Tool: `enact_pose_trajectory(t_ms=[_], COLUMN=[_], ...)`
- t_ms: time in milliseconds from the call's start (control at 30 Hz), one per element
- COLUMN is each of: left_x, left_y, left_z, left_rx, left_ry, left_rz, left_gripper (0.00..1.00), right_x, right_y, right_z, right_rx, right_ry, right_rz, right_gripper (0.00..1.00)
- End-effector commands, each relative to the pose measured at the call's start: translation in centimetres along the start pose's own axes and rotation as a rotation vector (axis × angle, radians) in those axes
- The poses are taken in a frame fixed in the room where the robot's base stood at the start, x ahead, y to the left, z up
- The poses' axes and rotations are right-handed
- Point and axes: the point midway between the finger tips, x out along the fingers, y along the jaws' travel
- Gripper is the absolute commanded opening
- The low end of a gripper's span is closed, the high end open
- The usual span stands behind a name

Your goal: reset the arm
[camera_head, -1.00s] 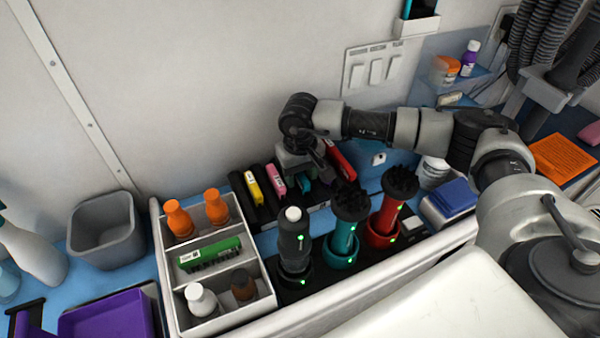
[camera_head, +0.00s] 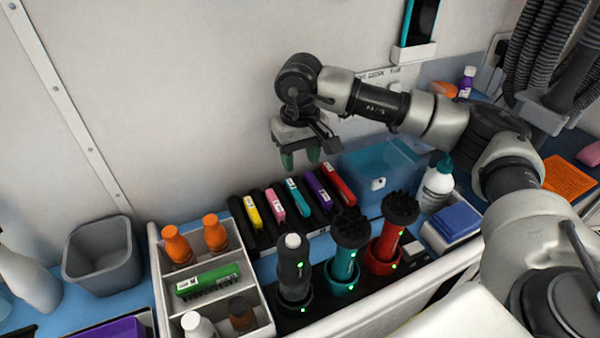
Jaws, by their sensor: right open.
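My right gripper (camera_head: 301,158) hangs above the back of the counter, near the wall. Its two greenish fingertips point down and stand apart with nothing between them. Below it is a dark rack (camera_head: 247,228) holding several coloured clip-like pieces: yellow (camera_head: 252,210), pink (camera_head: 274,203), teal (camera_head: 297,196), purple (camera_head: 319,190) and red (camera_head: 339,182). The gripper is clear of the rack and its pieces. My right arm reaches in from the right side. My left gripper is not in view.
In front of the rack, a black (camera_head: 294,266), a teal (camera_head: 345,255) and a red (camera_head: 386,240) tool stand in a charging dock. A grey bin (camera_head: 100,262), white bottle (camera_head: 437,185) and blue translucent box (camera_head: 380,165) stand nearby.

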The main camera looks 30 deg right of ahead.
Motion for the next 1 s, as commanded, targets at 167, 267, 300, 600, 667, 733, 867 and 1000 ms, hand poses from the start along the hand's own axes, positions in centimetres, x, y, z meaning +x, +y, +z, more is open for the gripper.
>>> enact_pose_trajectory(t_ms=[167,267,300,600,667,733,867,1000], left_x=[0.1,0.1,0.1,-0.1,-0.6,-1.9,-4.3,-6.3], left_y=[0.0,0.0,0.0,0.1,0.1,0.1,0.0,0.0], left_z=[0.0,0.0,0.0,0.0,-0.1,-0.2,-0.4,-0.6], left_rx=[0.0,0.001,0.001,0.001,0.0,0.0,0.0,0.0], left_ry=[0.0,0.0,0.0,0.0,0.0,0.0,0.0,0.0], left_rz=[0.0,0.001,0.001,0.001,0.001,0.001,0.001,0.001], left_gripper=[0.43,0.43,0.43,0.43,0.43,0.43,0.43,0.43], right_x=[-0.6,-0.6,-0.6,-0.7,-1.2,-2.5,-4.9,-6.9], right_y=[0.0,0.0,0.0,0.0,0.0,0.0,0.0,0.0], right_z=[0.0,0.0,0.0,0.0,0.0,0.0,0.0,0.0], right_rx=[-0.001,-0.001,-0.001,0.0,0.0,0.0,0.0,0.0], right_ry=[0.001,0.001,0.001,0.001,0.001,0.001,0.001,0.001], right_rz=[0.0,0.0,0.0,0.0,0.0,0.0,0.0,0.0], right_gripper=[0.46,0.46,0.46,0.46,0.46,0.46,0.46,0.46])
